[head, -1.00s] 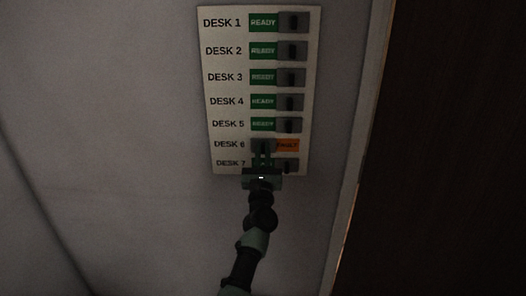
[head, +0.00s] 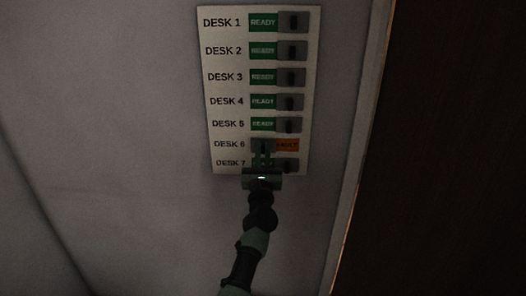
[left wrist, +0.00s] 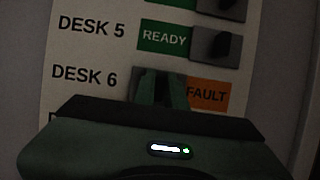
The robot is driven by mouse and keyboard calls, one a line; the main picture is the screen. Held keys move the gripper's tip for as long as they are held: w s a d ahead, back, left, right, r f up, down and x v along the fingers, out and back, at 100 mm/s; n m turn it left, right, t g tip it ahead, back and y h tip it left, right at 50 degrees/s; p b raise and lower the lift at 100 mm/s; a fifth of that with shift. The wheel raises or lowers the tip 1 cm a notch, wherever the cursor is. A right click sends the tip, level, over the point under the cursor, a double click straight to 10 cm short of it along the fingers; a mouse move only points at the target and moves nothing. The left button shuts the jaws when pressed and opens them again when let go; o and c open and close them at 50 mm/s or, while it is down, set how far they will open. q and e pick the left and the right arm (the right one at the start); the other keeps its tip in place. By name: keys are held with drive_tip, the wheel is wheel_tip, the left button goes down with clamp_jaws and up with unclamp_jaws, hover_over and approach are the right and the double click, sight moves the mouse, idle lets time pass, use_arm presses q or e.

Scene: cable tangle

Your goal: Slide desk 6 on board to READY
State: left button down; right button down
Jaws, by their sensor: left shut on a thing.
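The white status board (head: 217,110) hangs on the wall with rows labelled DESK 1 to DESK 7. In the DESK 6 row the grey slider (head: 263,144) sits at the left and the orange FAULT field (head: 288,145) shows at its right; this field also shows in the left wrist view (left wrist: 209,94). My left gripper (head: 263,154) reaches up from below and is shut on the DESK 6 slider's knob, which its fingers (left wrist: 158,88) mostly hide in the left wrist view. My right gripper is not in view.
Rows DESK 1 to DESK 5 show green READY fields, such as DESK 5 (head: 262,124), with their sliders at the right. The DESK 7 row is partly hidden behind my left gripper. A dark area (head: 450,150) lies right of the wall's edge.

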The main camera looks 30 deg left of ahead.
use_arm(q)
drive_tip(key=shift+f, duration=0.1)
idle(0.3)
drive_tip(key=w+d+b, duration=0.1)
drive_tip(key=d, duration=0.1)
drive_tip(key=w+d+b, duration=0.1)
drive_tip(key=d, duration=0.1)
drive_tip(key=w+d+b, duration=0.2)
drive_tip(key=d, duration=0.1)
drive_tip(key=shift+f, duration=0.15)
drive_tip(key=shift+w, duration=0.1)
drive_tip(key=shift+a+r, duration=0.1)
drive_tip(key=shift+r, duration=0.1)
drive_tip(key=c, duration=1.5)
unclamp_jaws()
drive_tip(key=shift+o, duration=0.3)
drive_tip(key=shift+d, duration=0.2)
drive_tip(key=shift+a, duration=0.1)
